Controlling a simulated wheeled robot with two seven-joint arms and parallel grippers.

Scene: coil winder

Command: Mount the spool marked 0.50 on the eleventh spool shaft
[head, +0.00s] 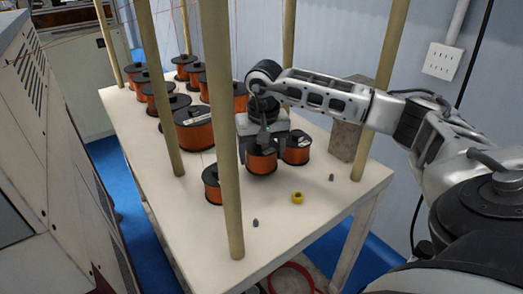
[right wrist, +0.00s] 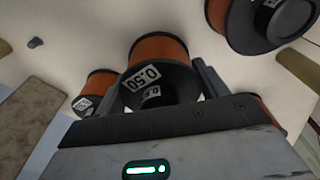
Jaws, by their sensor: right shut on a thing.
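My right gripper (head: 263,135) reaches in over the white table from the right and is shut on a copper-wound spool with black flanges (head: 262,158). In the right wrist view this spool (right wrist: 158,50) sits between the fingers, and its white label reads 0.50. In the head view it is close to the tabletop; I cannot tell whether it touches. Two small dark pegs, one near the front (head: 255,222) and one at the right (head: 331,178), stand bare on the table. No shaft number is readable. My left gripper is out of view.
Another spool (head: 296,148) stands close right of the held one, and one (head: 212,186) stands to its left. Several more spools fill the back of the table (head: 300,232). Tan posts (head: 222,130) rise around the table.

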